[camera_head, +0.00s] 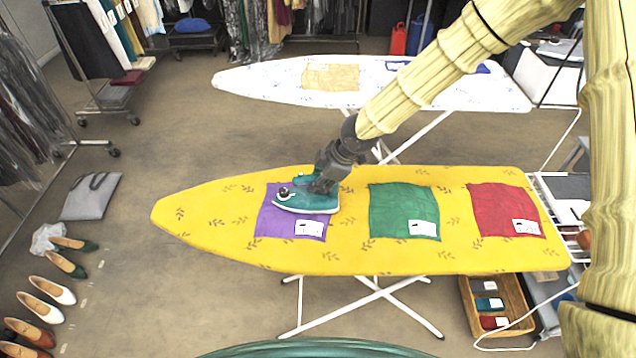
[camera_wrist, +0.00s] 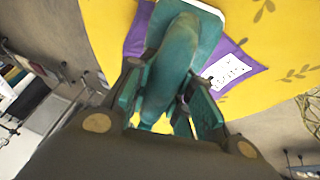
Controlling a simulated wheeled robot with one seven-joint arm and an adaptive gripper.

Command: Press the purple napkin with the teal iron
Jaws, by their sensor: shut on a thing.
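The purple napkin (camera_head: 270,224) lies flat on the yellow ironing board (camera_head: 190,216), left of the green and red napkins. A white label with dark print shows on its lower right part. The teal iron (camera_head: 306,203) is over the napkin's middle and upper right, its nose pointing left; whether it touches the cloth I cannot tell. My gripper (camera_head: 321,184) is shut on the iron's handle from the upper right. In the wrist view the fingers (camera_wrist: 166,108) close around the teal handle (camera_wrist: 178,55), with part of the purple napkin (camera_wrist: 225,60) beyond.
A green napkin (camera_head: 395,205) and a red napkin (camera_head: 495,205) lie to the right on the same board. A white ironing board (camera_head: 270,90) stands behind. A wicker basket (camera_head: 520,320) is at the lower right. Shoes (camera_head: 45,300) and clothing racks line the left.

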